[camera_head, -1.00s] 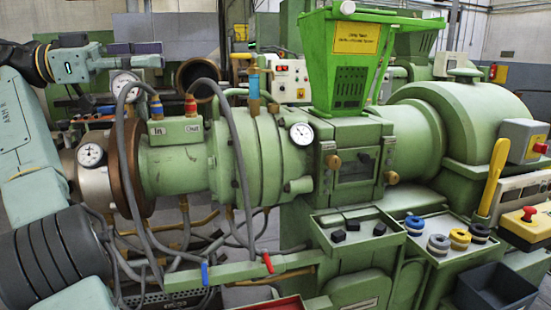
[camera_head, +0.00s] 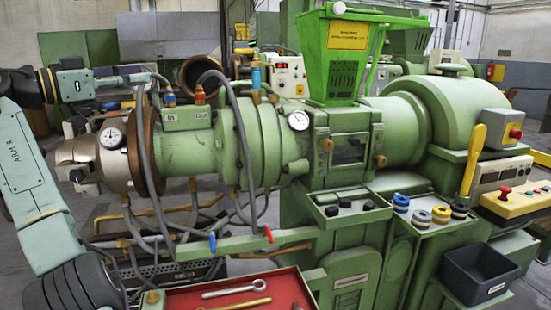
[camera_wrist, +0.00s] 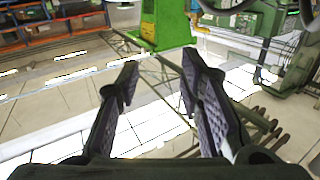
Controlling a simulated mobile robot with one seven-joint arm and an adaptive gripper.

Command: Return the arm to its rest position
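My gripper (camera_head: 138,79) is at the upper left in the head view, held in the air in front of the left end of the green extruder (camera_head: 185,150). In the wrist view my gripper (camera_wrist: 158,85) shows two dark fingers spread apart, with nothing between them. Beyond the fingers I see tiled floor and part of a green machine (camera_wrist: 168,22). My arm comes in along the left edge of the head view.
A green hopper (camera_head: 340,60) tops the extruder. A red tray (camera_head: 285,285) with wrenches is at the front. Small trays with black blocks (camera_head: 345,206) and coloured rings (camera_head: 440,214) are at the right, above a dark bin (camera_head: 478,272). Hoses hang near my gripper.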

